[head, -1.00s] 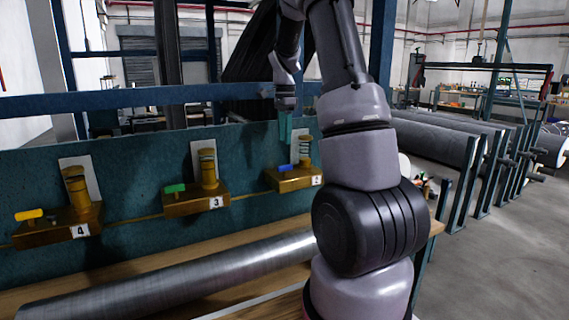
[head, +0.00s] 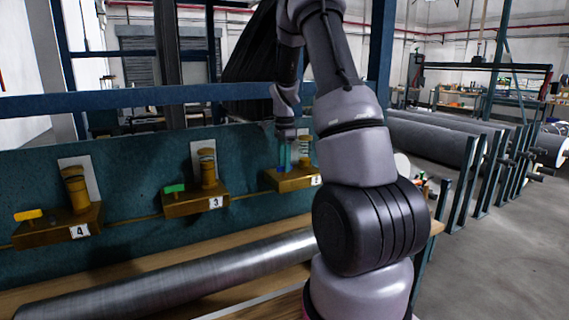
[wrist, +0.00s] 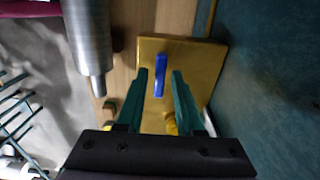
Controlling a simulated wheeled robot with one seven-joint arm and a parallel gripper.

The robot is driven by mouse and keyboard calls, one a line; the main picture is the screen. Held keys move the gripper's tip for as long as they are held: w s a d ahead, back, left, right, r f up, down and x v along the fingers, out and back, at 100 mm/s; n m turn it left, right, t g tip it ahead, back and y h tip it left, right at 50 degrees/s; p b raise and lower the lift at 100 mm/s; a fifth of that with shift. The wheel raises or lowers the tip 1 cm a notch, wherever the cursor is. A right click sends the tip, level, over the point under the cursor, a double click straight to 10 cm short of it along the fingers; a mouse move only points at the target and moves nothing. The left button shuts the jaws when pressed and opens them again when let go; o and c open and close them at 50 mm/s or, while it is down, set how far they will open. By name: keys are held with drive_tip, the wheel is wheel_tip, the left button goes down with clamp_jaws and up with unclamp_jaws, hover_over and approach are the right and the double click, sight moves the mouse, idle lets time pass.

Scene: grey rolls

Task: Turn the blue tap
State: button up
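The blue tap (wrist: 159,75) is a small blue lever on a brass block (wrist: 190,58), seen in the wrist view. My gripper (wrist: 160,75) is open, with a green finger on either side of the lever's near part; whether they touch it I cannot tell. In the head view, my gripper (head: 285,158) points down over the brass block labelled 2 (head: 297,179).
Brass blocks labelled 3 (head: 195,203) with a green lever (head: 174,188) and 4 (head: 57,228) with a yellow lever (head: 28,215) stand to the left. A long grey roll (head: 180,275) lies in front. A teal panel (head: 130,165) stands behind.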

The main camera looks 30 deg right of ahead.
clamp_jaws()
drive_tip(key=shift+n, duration=0.3)
drive_tip(key=n, duration=1.1)
drive_tip(key=shift+n, duration=2.5)
drive_tip(key=shift+o, duration=1.9)
unclamp_jaws()
